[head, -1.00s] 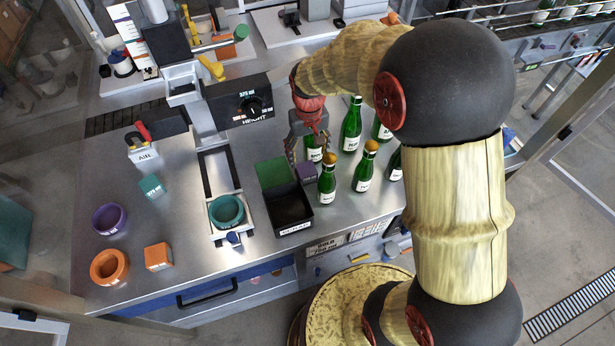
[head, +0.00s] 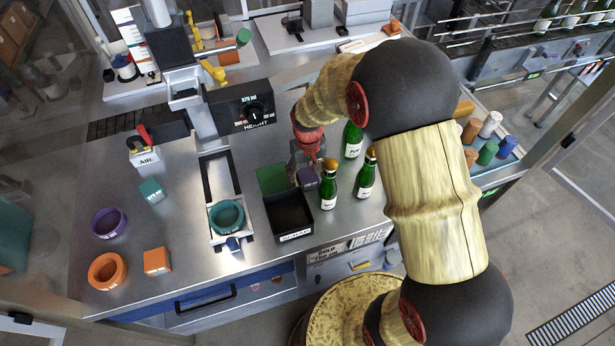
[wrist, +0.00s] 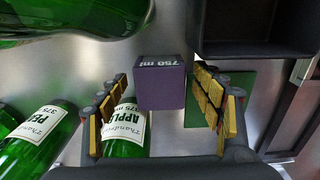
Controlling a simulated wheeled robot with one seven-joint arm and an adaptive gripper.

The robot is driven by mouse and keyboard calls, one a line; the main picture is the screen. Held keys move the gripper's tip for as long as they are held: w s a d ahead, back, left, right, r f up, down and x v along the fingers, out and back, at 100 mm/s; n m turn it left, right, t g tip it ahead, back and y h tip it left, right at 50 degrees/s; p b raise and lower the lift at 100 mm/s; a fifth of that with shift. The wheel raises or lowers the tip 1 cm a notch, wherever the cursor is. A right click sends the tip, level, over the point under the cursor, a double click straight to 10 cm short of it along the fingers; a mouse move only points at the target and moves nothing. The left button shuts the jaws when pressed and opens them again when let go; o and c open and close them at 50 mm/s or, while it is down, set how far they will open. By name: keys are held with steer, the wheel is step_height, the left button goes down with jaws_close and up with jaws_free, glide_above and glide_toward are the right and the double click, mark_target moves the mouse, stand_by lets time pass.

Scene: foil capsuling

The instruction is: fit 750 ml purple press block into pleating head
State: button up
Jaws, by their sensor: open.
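The purple press block (head: 307,179) stands on the steel bench, just right of the green square and behind the black tray. In the wrist view the block (wrist: 160,84), marked "750 ml", lies between the open finger lines, ahead of the tips. My gripper (head: 306,162) is open above and around the block's position; contact cannot be told. Its yellow-padded fingers (wrist: 162,105) show on both sides in the wrist view. The machine with the HEIGHT dial box (head: 239,107) stands to the left. I cannot make out the pleating head's opening.
Green bottles (head: 329,188) stand close right of the block; one label (wrist: 124,129) shows beside the left finger. The black tray (head: 291,234) is in front. A teal ring (head: 227,215) sits on the machine's slide. Teal and orange blocks (head: 157,261) and loose rings (head: 108,271) lie left.

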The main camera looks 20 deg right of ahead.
steer(key=shift+c, duration=0.9)
steer(key=c, duration=1.3)
steer(key=shift+o, duration=0.2)
steer(key=shift+r, duration=0.2)
